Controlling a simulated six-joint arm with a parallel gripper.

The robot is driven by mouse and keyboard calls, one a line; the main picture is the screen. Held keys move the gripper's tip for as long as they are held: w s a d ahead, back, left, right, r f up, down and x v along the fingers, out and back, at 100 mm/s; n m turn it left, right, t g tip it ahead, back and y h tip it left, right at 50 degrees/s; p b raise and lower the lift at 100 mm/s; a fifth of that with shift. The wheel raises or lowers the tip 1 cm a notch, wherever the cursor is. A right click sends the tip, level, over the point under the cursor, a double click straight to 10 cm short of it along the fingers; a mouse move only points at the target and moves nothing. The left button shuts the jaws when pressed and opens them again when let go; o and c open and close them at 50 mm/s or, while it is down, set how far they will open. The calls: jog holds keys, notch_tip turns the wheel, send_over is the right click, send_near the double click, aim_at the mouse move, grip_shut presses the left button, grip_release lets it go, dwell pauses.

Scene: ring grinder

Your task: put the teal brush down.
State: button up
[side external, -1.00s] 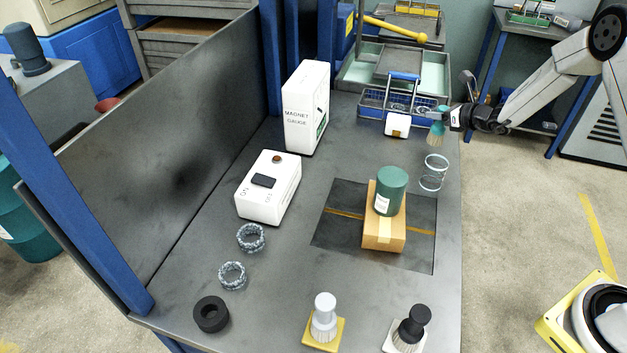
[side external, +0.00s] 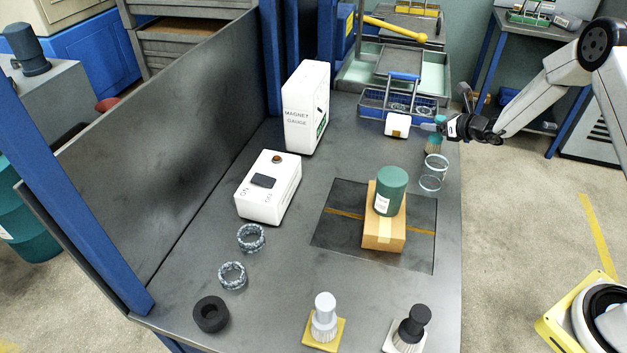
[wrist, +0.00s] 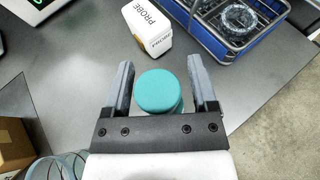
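The teal brush (side external: 434,143) is near the right edge of the bench, upright with its bristles down, and appears to rest on the bench top. Its round teal top (wrist: 160,91) shows in the wrist view between my fingers, with a gap on each side. My gripper (side external: 437,127) is open around the top of the brush and partly hides it in the side view. In the wrist view my gripper (wrist: 160,63) has both fingers spread.
Clear rings (side external: 433,172) stand close in front of the brush. The white probe block (side external: 397,125) and a blue basket (side external: 372,105) with rings are to its left and behind.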

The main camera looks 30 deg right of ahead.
jog(key=shift+r, duration=0.15)
jog(key=v, duration=1.2)
jog(key=shift+r, duration=0.1)
dwell(0.6)
jog(key=a+n+g+y, duration=0.1)
jog(key=a+n, duration=0.1)
jog(key=a, duration=0.1)
jog(key=s+a+n+g+y, duration=0.1)
jog(key=a+n, duration=0.1)
jog(key=a, duration=0.1)
jog(key=s+a+n+g+y, duration=0.1)
jog(key=a+n+g, duration=0.1)
jog(key=a, duration=0.2)
jog(key=shift+s+r+n, duration=0.2)
jog(key=shift+r+n, duration=0.05)
jog(key=shift+n, duration=0.05)
jog(key=s+a+r+n+g+h, duration=0.1)
jog(key=s+a+n, duration=0.5)
jog(key=n, duration=0.7)
jog(key=s+a+r+n+g+h, duration=0.2)
jog(key=s+a+n+g+h, duration=0.2)
jog(key=s+n, duration=0.6)
jog(key=a+n+g, duration=0.1)
jog(key=a+n, duration=0.1)
jog(key=n, duration=0.2)
jog(key=shift+a+g+h, duration=0.15)
jog(key=shift+g+h, duration=0.15)
jog(key=shift+g, duration=0.1)
